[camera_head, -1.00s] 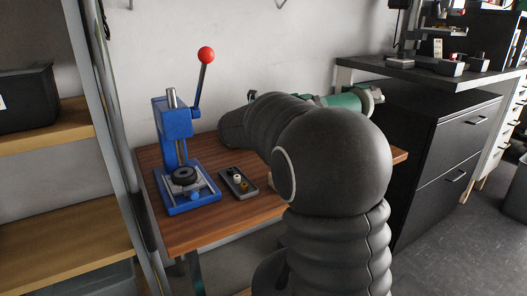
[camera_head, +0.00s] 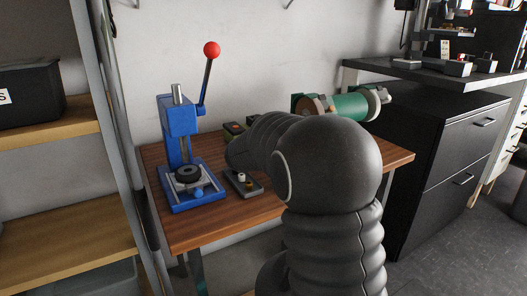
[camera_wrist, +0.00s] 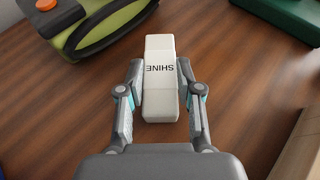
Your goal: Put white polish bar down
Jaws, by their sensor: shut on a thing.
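The white polish bar (camera_wrist: 160,85), with the word SHINE on it, lies lengthwise between the fingers of my gripper (camera_wrist: 160,98) in the wrist view. The fingers are shut on its two long sides. The wooden workbench top (camera_wrist: 90,100) shows below and around the bar; I cannot tell whether the bar touches it. In the head view my own arm hides the gripper and the bar. The bare bench top also shows in the head view (camera_head: 215,220).
A green-and-black item with an orange knob (camera_wrist: 100,22) is close beyond the bar, to the left. A blue lever press (camera_head: 180,130) stands at the bench's left, beside a small grey tray (camera_head: 243,183). A green grinder (camera_head: 345,106) stands at the back right.

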